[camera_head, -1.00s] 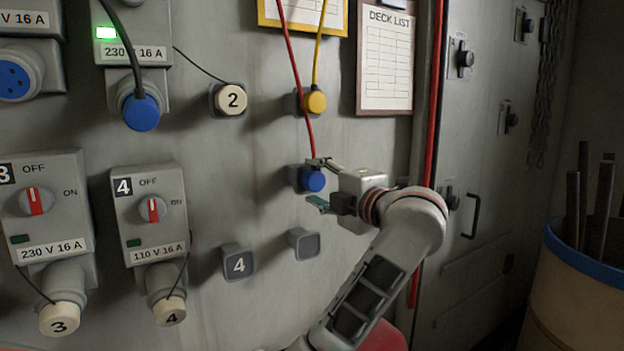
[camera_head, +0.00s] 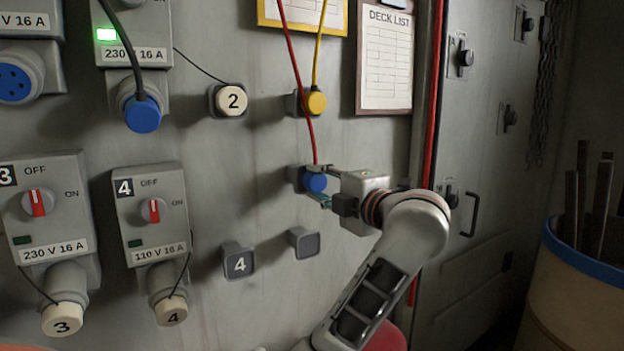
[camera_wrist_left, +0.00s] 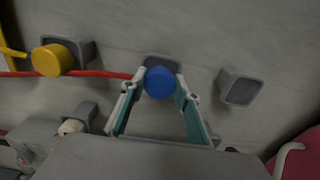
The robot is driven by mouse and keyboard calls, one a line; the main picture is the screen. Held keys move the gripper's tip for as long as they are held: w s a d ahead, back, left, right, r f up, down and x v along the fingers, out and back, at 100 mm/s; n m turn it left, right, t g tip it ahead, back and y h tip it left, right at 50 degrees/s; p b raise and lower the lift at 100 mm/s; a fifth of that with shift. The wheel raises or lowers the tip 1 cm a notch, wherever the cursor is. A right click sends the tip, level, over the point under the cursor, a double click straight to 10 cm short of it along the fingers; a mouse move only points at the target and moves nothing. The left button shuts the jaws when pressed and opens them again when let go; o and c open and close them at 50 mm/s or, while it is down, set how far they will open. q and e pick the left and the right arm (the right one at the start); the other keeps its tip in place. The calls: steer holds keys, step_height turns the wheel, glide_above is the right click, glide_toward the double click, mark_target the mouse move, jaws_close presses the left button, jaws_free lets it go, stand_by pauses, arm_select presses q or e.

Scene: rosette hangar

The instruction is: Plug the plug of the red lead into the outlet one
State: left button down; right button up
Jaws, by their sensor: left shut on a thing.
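The plug of the red lead is blue (camera_head: 314,182) and sits at a dark square holder on the grey wall, with the red lead (camera_head: 298,80) rising from it. My left gripper (camera_head: 319,185) is shut on this plug, one finger above and one below. In the left wrist view the blue plug (camera_wrist_left: 160,82) lies between the fingertips (camera_wrist_left: 157,88) of the left gripper. An open blue socket (camera_head: 14,82) shows at the left edge under a "16 A" label; its number is out of the picture. My right gripper is not in view.
A blue plug (camera_head: 142,113) with a black lead is in the outlet with the green light. A yellow plug (camera_head: 315,102) hangs above the gripper. Outlets three (camera_head: 45,205) and four (camera_head: 152,215) have capped sockets. A barrel with rods (camera_head: 580,290) stands at right.

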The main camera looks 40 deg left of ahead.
mark_target(319, 183)
arm_select(q)
steer(key=shift+p+v, duration=1.25)
steer(key=shift+v, duration=1.45)
